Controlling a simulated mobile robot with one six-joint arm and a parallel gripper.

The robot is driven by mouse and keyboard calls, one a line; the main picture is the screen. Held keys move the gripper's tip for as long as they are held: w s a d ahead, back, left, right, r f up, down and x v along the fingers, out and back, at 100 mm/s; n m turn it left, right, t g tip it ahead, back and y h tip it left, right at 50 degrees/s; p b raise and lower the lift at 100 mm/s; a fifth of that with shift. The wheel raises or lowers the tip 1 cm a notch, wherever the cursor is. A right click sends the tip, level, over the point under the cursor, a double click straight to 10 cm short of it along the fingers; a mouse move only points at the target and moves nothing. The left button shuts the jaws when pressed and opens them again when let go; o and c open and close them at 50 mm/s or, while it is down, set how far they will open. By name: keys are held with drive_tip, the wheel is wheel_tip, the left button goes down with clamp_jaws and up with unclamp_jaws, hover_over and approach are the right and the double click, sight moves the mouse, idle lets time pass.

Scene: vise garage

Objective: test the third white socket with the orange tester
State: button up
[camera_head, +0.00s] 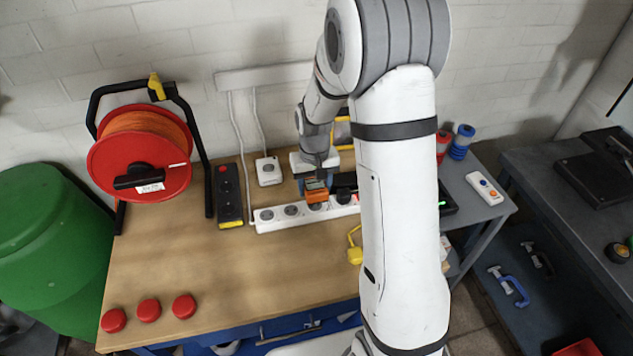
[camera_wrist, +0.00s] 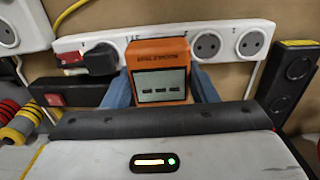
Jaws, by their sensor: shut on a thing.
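The orange tester (camera_head: 317,194) is upright between the blue-grey fingers of my gripper (camera_head: 315,180), which is shut on it. In the wrist view the tester (camera_wrist: 158,60) faces me, and its grey screen shows dashes. The white socket strip (camera_head: 276,226) lies on the bench; it also shows in the wrist view (camera_wrist: 184,33). The tester stands at the third position from the left in the head view, covering most of that socket. Two empty round sockets lie to its left there, and a black plug (camera_wrist: 101,59) sits in the socket on its other side. I cannot tell whether the tester's pins are inserted.
A black power strip (camera_head: 229,195) and a white socket box (camera_head: 268,171) lie left of and behind the white strip. A red cable reel (camera_head: 112,160) stands at the left. A yellow connector (camera_head: 355,255) lies in front. The front-middle bench (camera_head: 240,280) is clear.

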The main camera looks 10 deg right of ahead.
sight(315, 184)
drive_tip(key=shift+f+b, duration=0.9)
drive_tip(key=shift+f, duration=0.9)
drive_tip(key=shift+b, duration=0.35)
idle(0.7)
drive_tip(key=shift+f+b, duration=0.5)
drive_tip(key=shift+f, duration=0.1)
drive_tip(key=o, duration=1.4)
drive_tip(key=shift+c, duration=0.2)
wheel_tip(315, 184, up, 7)
drive_tip(key=shift+r+b, duration=0.2)
drive_tip(key=shift+b, duration=0.2)
drive_tip(key=shift+r, duration=0.25)
